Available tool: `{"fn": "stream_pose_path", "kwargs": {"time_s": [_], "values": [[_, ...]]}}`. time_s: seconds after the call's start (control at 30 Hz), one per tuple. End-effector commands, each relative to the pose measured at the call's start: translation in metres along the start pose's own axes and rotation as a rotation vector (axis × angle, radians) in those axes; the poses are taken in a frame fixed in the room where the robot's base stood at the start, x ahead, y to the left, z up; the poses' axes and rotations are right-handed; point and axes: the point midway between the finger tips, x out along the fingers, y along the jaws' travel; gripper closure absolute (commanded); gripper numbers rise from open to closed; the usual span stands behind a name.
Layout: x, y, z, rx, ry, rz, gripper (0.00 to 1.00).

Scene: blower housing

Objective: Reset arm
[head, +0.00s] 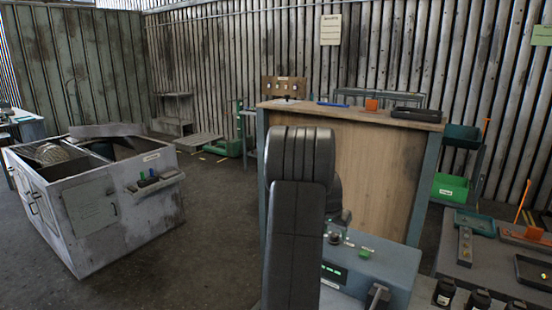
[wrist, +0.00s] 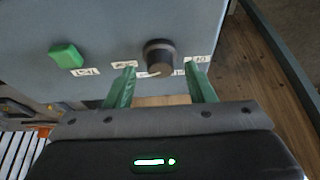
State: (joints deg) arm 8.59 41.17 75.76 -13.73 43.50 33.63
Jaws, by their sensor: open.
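My gripper (wrist: 160,72) is open, its two green fingers spread apart in the wrist view. A dark round knob (wrist: 159,54) on a grey panel (wrist: 105,30) shows between and just beyond the fingertips. A gap shows on each side of the knob, and nothing is held. I cannot tell how far the tips are from the panel. In the head view my dark arm (head: 298,190) stands folded up in the middle and hides most of my gripper.
The grey control box (head: 385,268) stands before a wooden workbench (head: 350,165). A grey blower housing cabinet (head: 95,215) is at left, a dark table (head: 480,262) with bottles at right. Floor (head: 215,225) between cabinet and bench is clear.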

Motion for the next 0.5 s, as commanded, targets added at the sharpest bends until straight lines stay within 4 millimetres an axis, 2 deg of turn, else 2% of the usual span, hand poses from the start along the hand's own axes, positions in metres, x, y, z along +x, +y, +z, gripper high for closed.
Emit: {"fn": "stream_pose_path", "kwargs": {"time_s": [0.3, 0.5], "values": [[-0.059, -0.001, 0.000, 0.003, 0.006, -0.002, 0.51], [-0.088, -0.001, 0.000, 0.003, 0.005, -0.001, 0.51]]}}
